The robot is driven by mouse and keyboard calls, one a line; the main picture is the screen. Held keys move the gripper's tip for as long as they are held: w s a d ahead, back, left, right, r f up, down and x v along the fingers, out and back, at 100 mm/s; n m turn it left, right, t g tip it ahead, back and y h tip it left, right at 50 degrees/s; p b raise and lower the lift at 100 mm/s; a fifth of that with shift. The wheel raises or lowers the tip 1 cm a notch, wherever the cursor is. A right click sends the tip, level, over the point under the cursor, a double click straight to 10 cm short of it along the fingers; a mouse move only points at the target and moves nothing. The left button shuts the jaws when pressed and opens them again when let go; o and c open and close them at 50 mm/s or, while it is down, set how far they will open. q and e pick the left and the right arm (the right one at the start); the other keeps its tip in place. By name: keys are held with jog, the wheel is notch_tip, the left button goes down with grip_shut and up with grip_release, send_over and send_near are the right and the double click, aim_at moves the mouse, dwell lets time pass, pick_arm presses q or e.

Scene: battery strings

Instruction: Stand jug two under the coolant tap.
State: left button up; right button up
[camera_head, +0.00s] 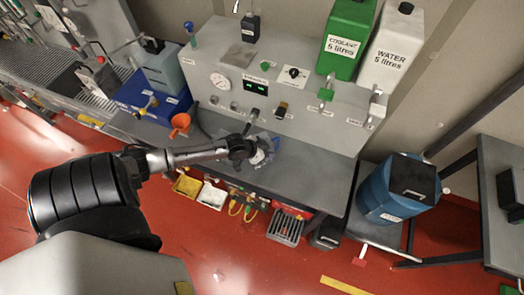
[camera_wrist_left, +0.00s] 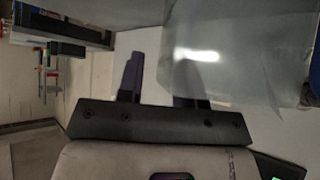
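A clear, see-through jug (camera_head: 267,157) stands on the grey bench at my left gripper (camera_head: 250,152), partly hidden by it; I cannot read a number on it. In the left wrist view the see-through wall (camera_wrist_left: 235,70) is large and close. My left gripper's two dark fingers (camera_wrist_left: 160,85) are apart, with a pale gap between them; one shows through the clear wall. The green coolant container (camera_head: 348,40) is on the raised panel at the back, with its green tap (camera_head: 326,95) at the panel front. My right gripper is out of view.
A white water container (camera_head: 396,45) and its tap (camera_head: 376,105) are right of the coolant. An orange funnel (camera_head: 180,122) and a blue box (camera_head: 150,98) are at the left. A blue drum (camera_head: 390,190) stands beyond the bench's right end. The bench under the taps looks clear.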

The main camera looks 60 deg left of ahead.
pick_arm(q)
grip_shut()
dwell(0.8)
